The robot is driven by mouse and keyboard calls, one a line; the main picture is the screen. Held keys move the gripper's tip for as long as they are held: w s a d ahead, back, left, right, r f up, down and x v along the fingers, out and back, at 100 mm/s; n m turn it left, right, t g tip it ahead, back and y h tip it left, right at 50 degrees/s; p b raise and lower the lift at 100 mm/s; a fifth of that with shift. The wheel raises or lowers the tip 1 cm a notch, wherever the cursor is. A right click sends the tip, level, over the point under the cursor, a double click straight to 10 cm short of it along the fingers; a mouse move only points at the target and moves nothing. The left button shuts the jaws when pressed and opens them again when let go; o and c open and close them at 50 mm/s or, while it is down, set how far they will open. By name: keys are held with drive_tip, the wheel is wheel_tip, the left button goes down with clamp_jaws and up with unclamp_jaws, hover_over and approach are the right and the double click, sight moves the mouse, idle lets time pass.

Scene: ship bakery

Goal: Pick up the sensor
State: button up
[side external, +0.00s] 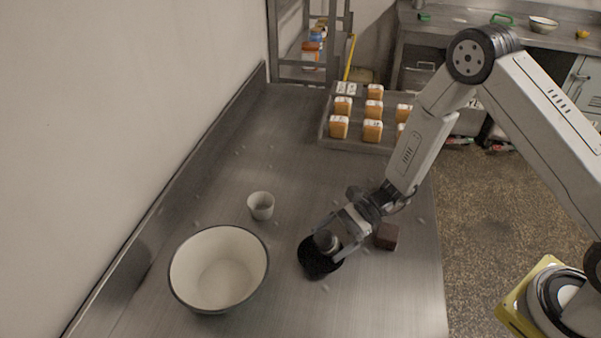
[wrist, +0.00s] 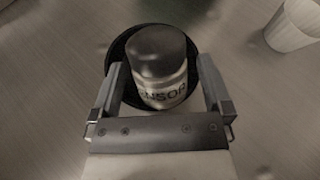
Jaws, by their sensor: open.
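The sensor (wrist: 160,75) is a small pale metallic cylinder with a dark cap and the letters "NSOR" showing in the wrist view. It stands in or on a round black dish (side external: 312,267) on the steel counter. In the side view the sensor (side external: 325,241) is partly hidden by my gripper (side external: 338,246). My gripper is open, and in the wrist view its two fingers (wrist: 160,90) lie on either side of the sensor. I cannot tell whether either finger touches it.
A white bowl with a dark rim (side external: 218,268) and a small white cup (side external: 261,205) stand left of my gripper. A dark brown block (side external: 386,236) lies close on its right. A tray (side external: 345,145) with several orange-and-white packages is at the back. The counter between is mostly clear.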

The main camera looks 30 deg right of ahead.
clamp_jaws()
idle(0.3)
drive_tip(key=shift+r, duration=0.15)
drive_tip(key=shift+r, duration=1.05)
drive_tip(key=s+d+r, duration=0.4)
drive_tip(key=s+r, duration=0.6)
drive_tip(key=s, duration=0.3)
drive_tip(key=shift+s+d+r, duration=0.15)
drive_tip(key=shift+r, duration=0.2)
